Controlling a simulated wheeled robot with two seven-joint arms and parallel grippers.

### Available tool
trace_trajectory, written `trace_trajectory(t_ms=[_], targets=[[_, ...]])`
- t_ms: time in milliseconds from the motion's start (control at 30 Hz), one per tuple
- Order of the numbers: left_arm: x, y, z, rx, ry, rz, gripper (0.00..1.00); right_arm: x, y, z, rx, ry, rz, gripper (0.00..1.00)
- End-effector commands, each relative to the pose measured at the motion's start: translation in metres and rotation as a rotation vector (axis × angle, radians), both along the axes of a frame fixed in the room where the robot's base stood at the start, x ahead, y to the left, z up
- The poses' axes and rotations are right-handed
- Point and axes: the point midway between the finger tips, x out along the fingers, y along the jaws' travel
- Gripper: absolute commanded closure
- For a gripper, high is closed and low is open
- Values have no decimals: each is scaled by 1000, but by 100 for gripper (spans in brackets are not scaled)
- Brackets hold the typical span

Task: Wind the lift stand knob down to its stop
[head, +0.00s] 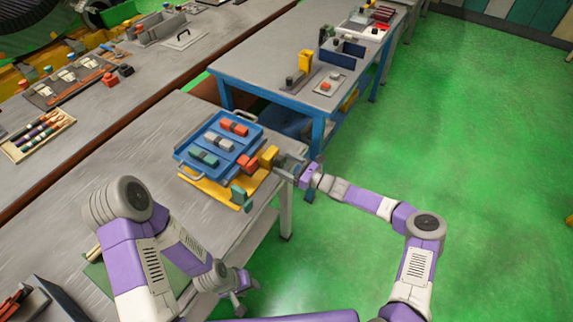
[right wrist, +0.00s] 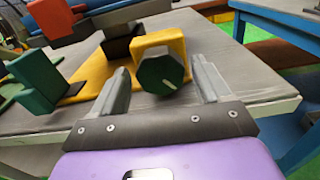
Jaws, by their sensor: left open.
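The lift stand has a yellow base (head: 215,192) under a blue tray (head: 190,160) with coloured blocks on it, on the grey bench. In the right wrist view its dark green faceted knob (right wrist: 160,73), with a white mark, faces me in front of a yellow bracket (right wrist: 160,42). My right gripper (right wrist: 158,82) is open, with one finger on each side of the knob and visible gaps between. In the head view my right gripper (head: 283,163) hides the knob. My left gripper (head: 238,300) is open and empty, low beside the bench's front edge, away from the stand.
A red block (head: 247,163) and a green block (head: 240,194) sit at the stand's near side. A blue-framed table (head: 260,75) stands behind. A rack of coloured parts (head: 38,135) lies at the left. The green floor at right is clear.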

Motion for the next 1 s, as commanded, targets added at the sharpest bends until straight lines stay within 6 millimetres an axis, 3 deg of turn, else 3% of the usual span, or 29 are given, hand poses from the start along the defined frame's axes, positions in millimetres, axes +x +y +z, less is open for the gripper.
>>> trace_trajectory(t_ms=[367,700,1000], targets=[[0,0,1,0,0,0,57,-3,-5,1,1,-1,0,19],[0,0,4,0,0,0,57,-34,-48,1,-1,0,-2,19],[0,0,5,0,0,0,57,-45,-61,1,1,-1,1,19]])
